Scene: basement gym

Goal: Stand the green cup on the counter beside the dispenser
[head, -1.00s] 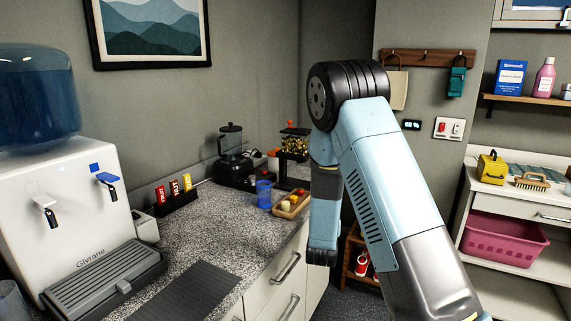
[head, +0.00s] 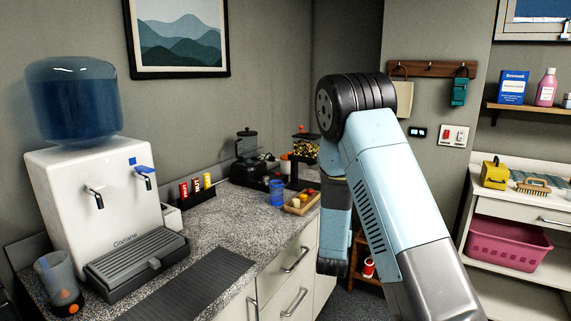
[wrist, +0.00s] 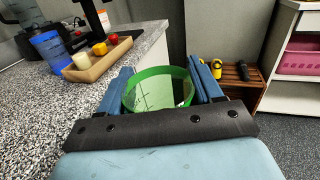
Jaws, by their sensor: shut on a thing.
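The green cup (wrist: 158,93) shows in the wrist view as a translucent green cup with its open rim toward the camera. My gripper (wrist: 163,80) is shut on it, a blue finger on each side. The cup appears beside the counter's edge, not over its top. In the head view my arm hides or leaves out the cup and fingers. The white dispenser (head: 95,190) with a blue water bottle stands at the left end of the speckled counter (head: 225,229). A dark mat (head: 190,290) lies on the counter in front of the dispenser.
The counter between the dispenser and blue cup is mostly bare.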

